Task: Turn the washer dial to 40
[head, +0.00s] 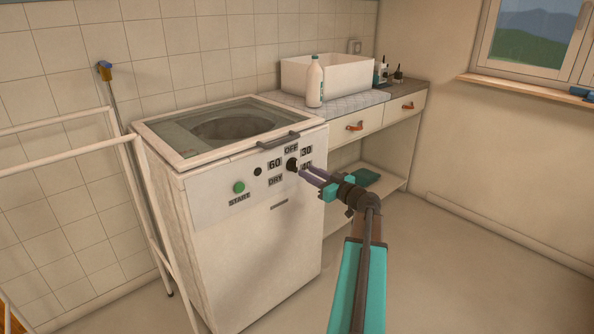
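The white washer (255,250) stands against the tiled wall with its control panel facing me. Its dark round dial (292,164) sits on the panel's right part, ringed by the labels OFF, 30, 40, DRY and 60. The 40 label (307,165) is right of the dial, partly covered by my gripper. My gripper (303,174) reaches in from the right, its two purple fingers visibly apart, tips close to the dial's lower right side. I cannot tell whether they touch it. Which label the dial points to is too small to read.
A green START button (239,187) and a small dark knob (257,171) are left of the dial. A grey handle (278,140) juts out above it. A white drying rack (70,132) stands left; a counter with drawers (372,123) stands right. The right floor is clear.

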